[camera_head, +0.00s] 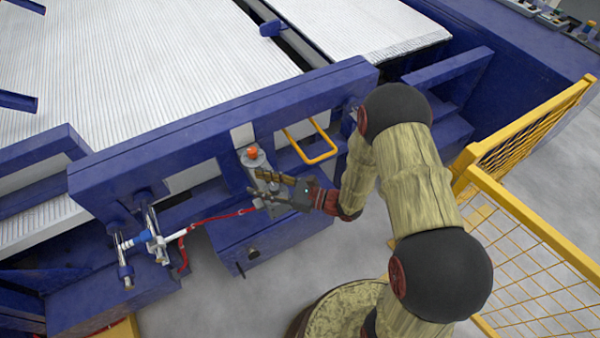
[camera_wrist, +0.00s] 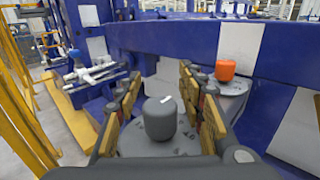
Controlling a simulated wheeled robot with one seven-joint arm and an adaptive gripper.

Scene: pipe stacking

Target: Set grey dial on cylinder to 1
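The grey dial (camera_wrist: 160,118) stands on a grey round plate, the cylinder top (camera_wrist: 165,146), in the wrist view. A short white mark shows on the dial's top, pointing toward the upper right; I see no readable numbers. My gripper (camera_wrist: 155,88) is open, with one tan-padded finger on each side of the dial and visible gaps between. In the head view my gripper (camera_head: 270,184) is at the grey cylinder (camera_head: 258,165) on the blue frame, and its fingers hide the dial there.
An orange knob (camera_wrist: 225,70) stands just beyond the right finger; it also shows in the head view (camera_head: 252,152). A yellow handle (camera_head: 312,146) is to its right. A red hose (camera_head: 215,218) runs left to a valve fitting (camera_head: 150,243). Yellow fencing (camera_head: 520,220) stands at the right.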

